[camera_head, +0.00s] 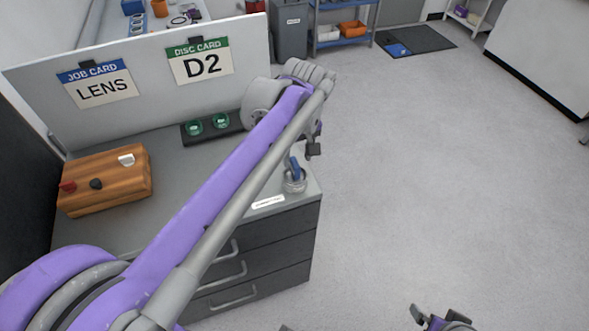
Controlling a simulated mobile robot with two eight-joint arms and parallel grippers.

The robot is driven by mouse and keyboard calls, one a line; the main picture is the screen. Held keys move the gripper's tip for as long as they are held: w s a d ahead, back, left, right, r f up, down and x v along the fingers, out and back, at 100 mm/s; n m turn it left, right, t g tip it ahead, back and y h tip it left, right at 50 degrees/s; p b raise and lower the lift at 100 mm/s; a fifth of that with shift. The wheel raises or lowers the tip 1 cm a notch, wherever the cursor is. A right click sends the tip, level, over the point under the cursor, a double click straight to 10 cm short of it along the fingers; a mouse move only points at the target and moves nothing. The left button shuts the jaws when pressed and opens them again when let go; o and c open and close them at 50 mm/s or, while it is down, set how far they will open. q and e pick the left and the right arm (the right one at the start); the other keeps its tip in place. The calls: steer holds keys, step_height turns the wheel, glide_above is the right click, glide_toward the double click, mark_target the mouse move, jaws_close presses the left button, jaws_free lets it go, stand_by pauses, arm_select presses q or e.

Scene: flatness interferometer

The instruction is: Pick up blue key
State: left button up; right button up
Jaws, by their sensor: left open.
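The blue key (294,167) stands upright at a round grey metal and glass-like fixture (294,184) near the right front corner of the grey worktop. My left gripper (314,148) is open, just above and to the right of the key, with a gap between them. Much of this gripper is hidden behind its own wrist, and only a dark fingertip shows clearly. My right gripper (440,318) shows only in part at the bottom edge, away from the worktop, and its jaws are not clear.
A wooden block (112,180) with red, black and white pieces sits at the left. A dark tray (234,124) holds green round items. An upright panel (140,50) carries cards reading LENS and D2. A white label (268,201) lies near the front edge.

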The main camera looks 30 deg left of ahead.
mark_target(295, 163)
arm_select(q)
steer(key=f, duration=0.5)
steer(key=shift+a+f, duration=0.1)
steer(key=shift+a, duration=0.3)
steer(key=shift+c, duration=0.2)
jaws_close()
